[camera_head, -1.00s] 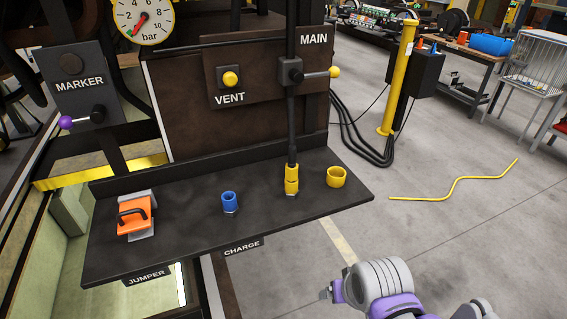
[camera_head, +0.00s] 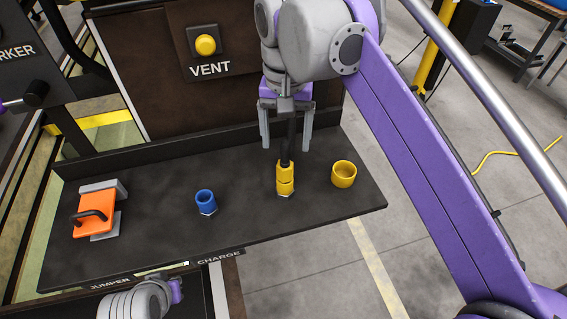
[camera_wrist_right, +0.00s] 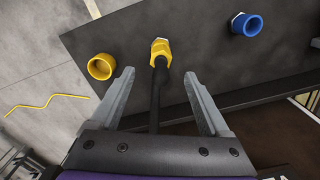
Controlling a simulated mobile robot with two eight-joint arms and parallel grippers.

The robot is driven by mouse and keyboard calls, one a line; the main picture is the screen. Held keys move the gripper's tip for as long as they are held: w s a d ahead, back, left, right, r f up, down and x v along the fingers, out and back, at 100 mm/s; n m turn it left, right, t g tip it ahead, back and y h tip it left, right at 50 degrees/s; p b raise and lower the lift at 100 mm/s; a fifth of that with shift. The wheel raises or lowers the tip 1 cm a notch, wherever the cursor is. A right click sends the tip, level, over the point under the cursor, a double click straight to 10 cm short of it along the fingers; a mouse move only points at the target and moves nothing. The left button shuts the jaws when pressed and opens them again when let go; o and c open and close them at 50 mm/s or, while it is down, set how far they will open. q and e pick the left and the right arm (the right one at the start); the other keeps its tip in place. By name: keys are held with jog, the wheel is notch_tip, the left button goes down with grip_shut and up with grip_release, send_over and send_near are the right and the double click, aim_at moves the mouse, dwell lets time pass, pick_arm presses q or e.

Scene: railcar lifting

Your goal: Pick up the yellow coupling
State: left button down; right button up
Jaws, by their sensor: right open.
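The yellow coupling (camera_head: 285,178) stands upright on the dark shelf (camera_head: 240,225), with a black hose rising from its top. My right gripper (camera_head: 286,143) is open above it, pointing down, with its fingers on either side of the hose. In the right wrist view the coupling (camera_wrist_right: 160,52) lies just beyond the open fingertips of this gripper (camera_wrist_right: 159,76), untouched. My left gripper (camera_head: 176,289) shows only in part at the bottom left, below the shelf's front edge; its fingers cannot be made out.
A hollow yellow cup (camera_head: 343,175) stands right of the coupling, and a blue fitting (camera_head: 206,201) left of it. Behind is a panel with a yellow VENT button (camera_head: 205,45). Bare shelf lies between these.

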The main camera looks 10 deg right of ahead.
aim_at(285, 164)
jog(key=f, duration=0.3)
jog(key=shift+s, duration=0.2)
jog(key=shift+w+f, duration=0.15)
jog(key=shift+f, duration=1.4)
jog(key=shift+w+f, duration=0.1)
jog(key=shift+f, duration=1.45)
grip_shut()
